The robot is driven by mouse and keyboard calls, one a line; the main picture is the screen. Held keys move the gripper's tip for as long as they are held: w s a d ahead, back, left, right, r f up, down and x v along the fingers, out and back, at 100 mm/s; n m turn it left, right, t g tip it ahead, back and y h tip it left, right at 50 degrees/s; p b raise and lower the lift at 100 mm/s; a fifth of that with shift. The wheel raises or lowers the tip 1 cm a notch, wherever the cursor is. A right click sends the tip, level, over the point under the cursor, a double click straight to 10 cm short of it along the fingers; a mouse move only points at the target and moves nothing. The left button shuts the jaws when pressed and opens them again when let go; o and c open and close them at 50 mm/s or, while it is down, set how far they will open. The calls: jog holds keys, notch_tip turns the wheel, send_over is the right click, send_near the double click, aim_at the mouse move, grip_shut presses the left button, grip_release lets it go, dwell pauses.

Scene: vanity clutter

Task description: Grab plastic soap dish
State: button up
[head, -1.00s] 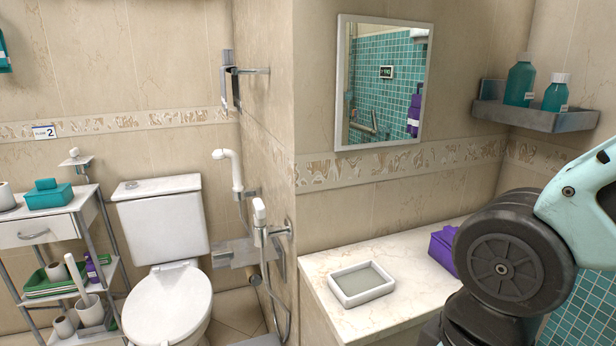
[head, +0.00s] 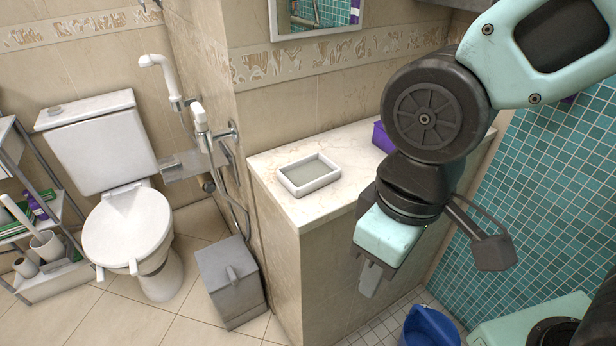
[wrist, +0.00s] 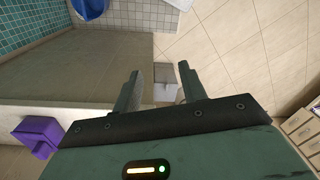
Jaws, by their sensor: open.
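The soap dish (head: 310,175) is a white, shallow rectangular dish with a greyish inside. It lies flat on the pale marble counter (head: 268,168), near its left end, in the head view. I cannot make it out in the wrist view. My gripper (head: 368,279) hangs off the counter's front edge, to the right of the dish and apart from it. In the wrist view my gripper (wrist: 160,74) has its two fingers spread with nothing between them.
A purple object (head: 382,138) sits on the counter behind my arm. A grey bin (head: 230,281) stands on the floor left of the counter, beside the toilet (head: 127,225). A blue bucket (head: 430,328) is on the floor below. The counter around the dish is clear.

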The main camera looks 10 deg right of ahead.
jog(key=shift+c, duration=1.2)
jog(key=w+a+f+m+t+y+p, duration=0.1)
jog(key=w+f+t+p, duration=0.1)
jog(key=w, duration=0.5)
jog(key=w+a+f+m+t+y+p, duration=0.1)
jog(key=w+f+t+y+p, duration=0.1)
jog(key=w+t+p, duration=0.2)
jog(key=w+a+f+t+y+p, duration=0.2)
jog(key=w+t, duration=0.4)
jog(key=w, duration=0.4)
jog(key=shift+f+m+p, duration=0.2)
jog(key=shift+m+p, duration=0.2)
jog(key=shift+p, duration=0.15)
jog(key=b+x, duration=0.1)
jog(key=b, duration=0.3)
jog(key=shift+w+a+f, duration=0.1)
jog(key=shift+w, duration=0.25)
jog(key=shift+w+a+b, duration=0.1)
jog(key=shift+w+b, duration=0.15)
jog(key=shift+b, duration=0.75)
